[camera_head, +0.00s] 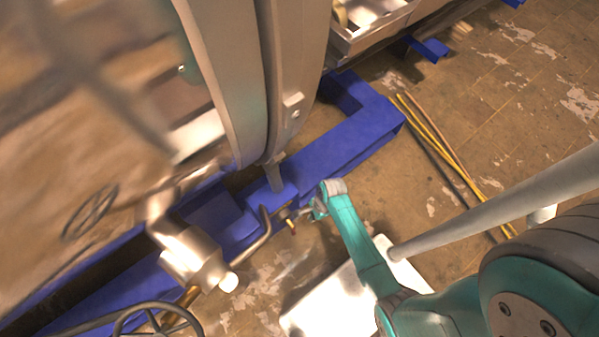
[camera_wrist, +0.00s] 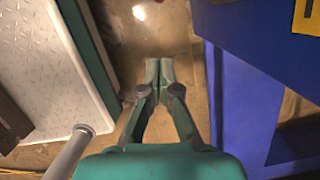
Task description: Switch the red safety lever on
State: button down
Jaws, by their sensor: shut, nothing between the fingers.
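A small reddish piece (camera_head: 292,226), perhaps the red safety lever, shows in the head view beside a bent metal pipe (camera_head: 262,238) near the blue frame. It is too small to tell its position. My gripper (camera_head: 306,213) is just to the right of it in the head view; I cannot tell whether they touch. In the wrist view my gripper (camera_wrist: 159,68) has its fingertips together with nothing between them, over brown floor. No red lever is visible in the wrist view.
The blue frame (camera_head: 345,140) runs under the large chamber (camera_head: 225,75). A metal valve body (camera_head: 190,256) and a handwheel (camera_head: 158,320) stand at lower left. Yellow cables (camera_head: 440,140) lie on open floor at right. In the wrist view, blue beams (camera_wrist: 265,40) are on the right.

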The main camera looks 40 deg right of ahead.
aim_at(293, 231)
jog(key=w+a+f, duration=0.1)
jog(key=a+f, duration=0.4)
jog(key=f, duration=0.1)
jog(key=shift+a, duration=0.25)
